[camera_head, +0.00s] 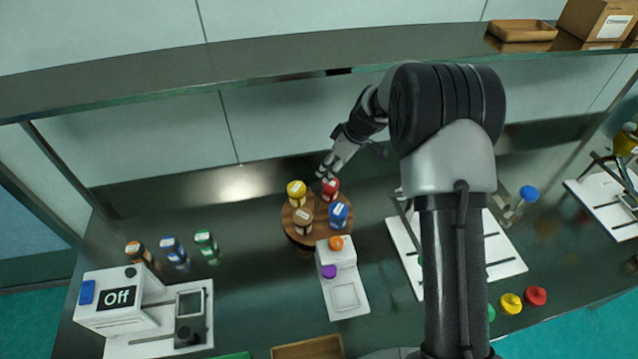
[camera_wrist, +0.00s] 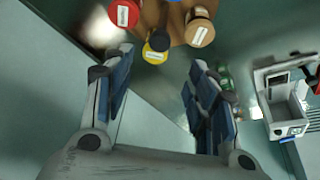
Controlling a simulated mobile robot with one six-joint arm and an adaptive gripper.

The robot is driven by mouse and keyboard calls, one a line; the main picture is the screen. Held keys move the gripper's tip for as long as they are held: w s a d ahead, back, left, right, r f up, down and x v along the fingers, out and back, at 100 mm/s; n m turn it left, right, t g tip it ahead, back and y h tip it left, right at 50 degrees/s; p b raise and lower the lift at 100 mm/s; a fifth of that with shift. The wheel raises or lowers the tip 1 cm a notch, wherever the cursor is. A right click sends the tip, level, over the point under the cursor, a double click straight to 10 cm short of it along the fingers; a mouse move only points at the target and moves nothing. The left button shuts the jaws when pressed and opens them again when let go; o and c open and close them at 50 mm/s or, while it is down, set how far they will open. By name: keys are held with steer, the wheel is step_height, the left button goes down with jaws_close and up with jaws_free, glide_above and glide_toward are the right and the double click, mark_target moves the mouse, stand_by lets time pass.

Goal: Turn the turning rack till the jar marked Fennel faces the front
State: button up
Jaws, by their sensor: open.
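The turning rack (camera_head: 317,214) is a round wooden disc on the dark bench. It bears a yellow jar (camera_head: 296,193), a red jar (camera_head: 330,188), a blue jar (camera_head: 338,215) and a brown jar (camera_head: 303,221). Their white labels are too small to read, so I cannot tell which is Fennel. My gripper (camera_head: 324,173) is at the back edge of the rack, close to the red jar. In the wrist view my gripper (camera_wrist: 159,62) is open, with the yellow-capped jar (camera_wrist: 157,46) just beyond the gap between the fingertips. I cannot tell whether anything touches.
Several loose jars (camera_head: 173,253) stand at the left. A white device marked Off (camera_head: 117,297) is at front left. A white stand with orange and purple knobs (camera_head: 342,285) sits just in front of the rack. A shelf (camera_head: 250,62) spans above the bench.

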mark_target(317, 186)
steer(key=b+x, duration=0.1)
steer(key=x, duration=1.1)
steer(key=shift+f, duration=0.1)
jaws_close()
